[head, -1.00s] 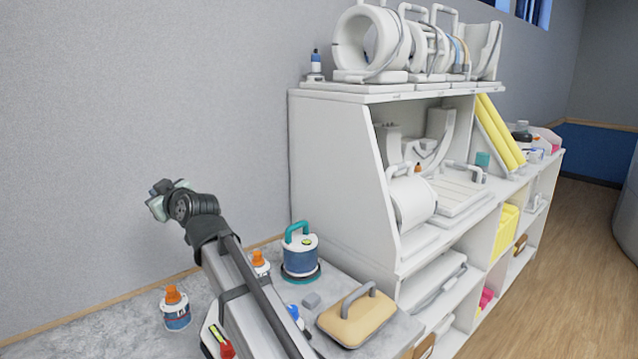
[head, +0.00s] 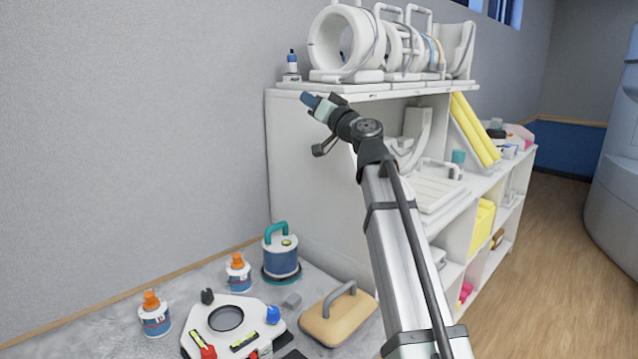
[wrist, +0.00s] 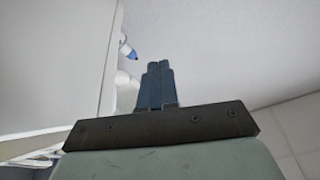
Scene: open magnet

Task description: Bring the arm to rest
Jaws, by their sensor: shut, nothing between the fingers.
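My gripper (head: 306,99) is raised in front of the left side of the white shelf unit, just below the level of its top shelf. In the wrist view its two dark blue fingers (wrist: 157,84) stand together, shut and empty. My arm rises from the bottom of the head view and hides part of the shelf unit. In the head view the gripper is small, and its distance from the shelf panel is hard to judge.
The white shelf unit (head: 300,165) carries white coils (head: 345,45) and a small blue-capped bottle (head: 292,62) on top. On the grey counter stand a teal-handled canister (head: 281,255), orange-capped bottles (head: 154,316), a white plate with a round hole (head: 207,340) and a tan handled block (head: 338,318).

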